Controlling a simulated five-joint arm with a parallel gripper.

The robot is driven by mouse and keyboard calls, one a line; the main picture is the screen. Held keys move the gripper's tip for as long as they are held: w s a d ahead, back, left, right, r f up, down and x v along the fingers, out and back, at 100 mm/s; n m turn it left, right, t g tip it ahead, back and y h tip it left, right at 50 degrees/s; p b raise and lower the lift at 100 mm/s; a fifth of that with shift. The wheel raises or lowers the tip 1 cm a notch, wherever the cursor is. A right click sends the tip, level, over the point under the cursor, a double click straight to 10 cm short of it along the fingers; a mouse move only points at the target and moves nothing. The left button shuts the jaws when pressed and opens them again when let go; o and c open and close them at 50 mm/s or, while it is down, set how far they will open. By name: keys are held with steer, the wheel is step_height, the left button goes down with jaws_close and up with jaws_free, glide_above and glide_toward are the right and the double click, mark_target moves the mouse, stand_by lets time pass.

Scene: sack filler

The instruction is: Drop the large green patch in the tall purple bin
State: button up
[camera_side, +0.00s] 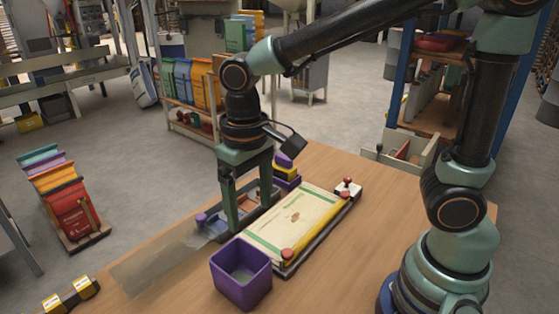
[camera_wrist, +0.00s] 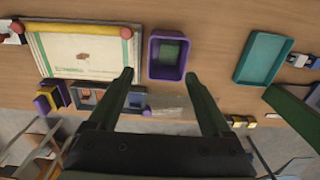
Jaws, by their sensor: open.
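The tall purple bin (camera_side: 228,288) stands upright on the table, in front of my gripper in the side view. It also shows in the wrist view (camera_wrist: 153,58), beyond my fingertips. A flat dark green piece, which looks like the green patch (camera_wrist: 171,53), lies inside at the bin's bottom. It shows dimly in the side view too (camera_side: 244,275). Its size is hard to judge inside the bin. My gripper (camera_side: 251,216) points down with its fingers apart and nothing between them, beside the bin and near the small patch tray (camera_wrist: 92,98). It spans the lower wrist view (camera_wrist: 159,75).
A cream sack (camera_side: 297,215) lies on a board with red-knobbed clamps. Purple and yellow blocks (camera_side: 286,172) stand behind it. A shallow teal tray (camera_wrist: 242,67) is at the right in the wrist view. A clear sheet (camera_side: 160,268) lies along the table's left edge.

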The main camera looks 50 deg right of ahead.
step_height(320, 180, up, 8)
steer(key=shift+d, duration=0.1)
stand_by(0.4)
steer(key=s+d+f+t, duration=0.1)
steer(key=d+t, duration=0.4)
steer(key=d, duration=0.8)
steer(key=shift+s+d+f+t, duration=0.25)
steer(key=shift+d+f+t, duration=0.05)
steer(key=shift+f, duration=0.45)
